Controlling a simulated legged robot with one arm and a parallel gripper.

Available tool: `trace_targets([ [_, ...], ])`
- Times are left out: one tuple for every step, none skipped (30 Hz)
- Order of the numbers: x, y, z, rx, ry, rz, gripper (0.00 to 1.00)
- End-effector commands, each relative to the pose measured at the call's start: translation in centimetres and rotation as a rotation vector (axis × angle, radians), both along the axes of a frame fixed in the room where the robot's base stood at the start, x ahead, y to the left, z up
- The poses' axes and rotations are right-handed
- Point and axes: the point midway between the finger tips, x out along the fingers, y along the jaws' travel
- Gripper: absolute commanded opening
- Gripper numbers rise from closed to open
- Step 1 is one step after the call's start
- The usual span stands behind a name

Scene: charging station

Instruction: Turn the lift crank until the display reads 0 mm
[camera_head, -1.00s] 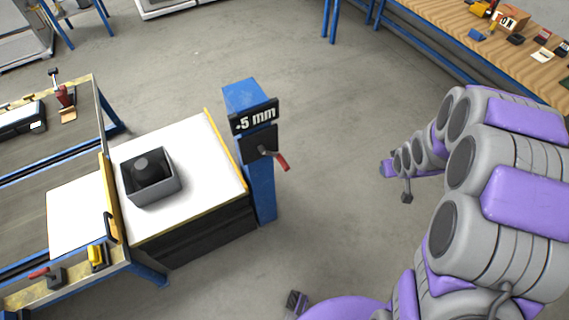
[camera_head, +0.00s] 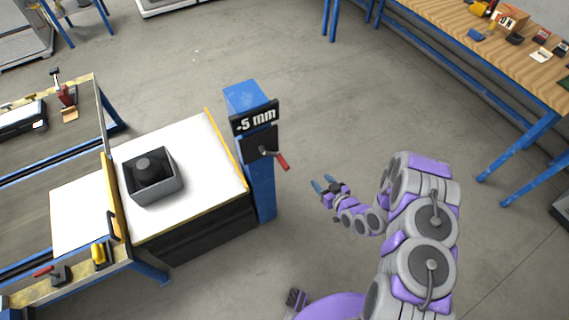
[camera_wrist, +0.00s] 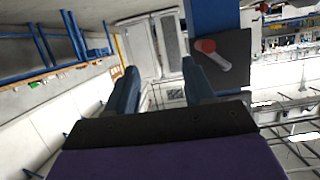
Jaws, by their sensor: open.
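The lift crank (camera_head: 281,161) has a red handle and sits on a dark plate on the front of a blue post (camera_head: 262,192). The display (camera_head: 255,118) above it reads "-5 mm" or similar; the sign is small. My gripper (camera_head: 318,186) is open and empty, to the right of the crank and a little lower in the head view, apart from it. In the wrist view my gripper (camera_wrist: 160,85) shows two blue fingers spread apart. The crank's red knob and grey arm (camera_wrist: 209,50) show there just beyond the right finger, on the dark plate.
Left of the post is a white-topped lift table (camera_head: 205,165) bearing a grey open box (camera_head: 155,195) with a dark round object inside. A workbench with clamps (camera_head: 95,85) stands further left. A wooden bench (camera_head: 480,40) is at the upper right. The floor around my arm is clear.

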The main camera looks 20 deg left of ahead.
Motion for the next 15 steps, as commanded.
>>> trace_targets([
  [-1.3, 0.7, -0.8, 0.045, -0.002, 0.004, 0.53],
  [-1.9, 1.1, -0.9, 0.075, -0.012, 0.005, 0.53],
  [-2.7, 1.6, -1.2, 0.115, -0.020, 0.007, 0.53],
  [-3.3, 1.9, -1.3, 0.144, -0.029, 0.006, 0.53],
  [-3.8, 2.2, -1.4, 0.170, -0.037, 0.005, 0.53],
  [-4.6, 2.5, -1.5, 0.209, -0.046, 0.002, 0.53],
  [-5.2, 2.7, -1.6, 0.232, -0.050, -0.001, 0.53],
  [-5.6, 2.9, -1.5, 0.256, -0.056, -0.003, 0.53],
  [-6.2, 3.0, -1.5, 0.285, -0.064, -0.009, 0.53],
  [-6.6, 3.1, -1.6, 0.301, -0.065, -0.011, 0.53],
  [-7.0, 3.2, -1.6, 0.317, -0.068, -0.015, 0.53],
  [-7.3, 3.3, -1.5, 0.337, -0.074, -0.018, 0.53],
  [-7.5, 3.3, -1.4, 0.348, -0.076, -0.021, 0.53],
  [-7.6, 3.4, -1.4, 0.357, -0.078, -0.022, 0.53],
  [-7.8, 3.4, -1.4, 0.364, -0.080, -0.024, 0.53],
])
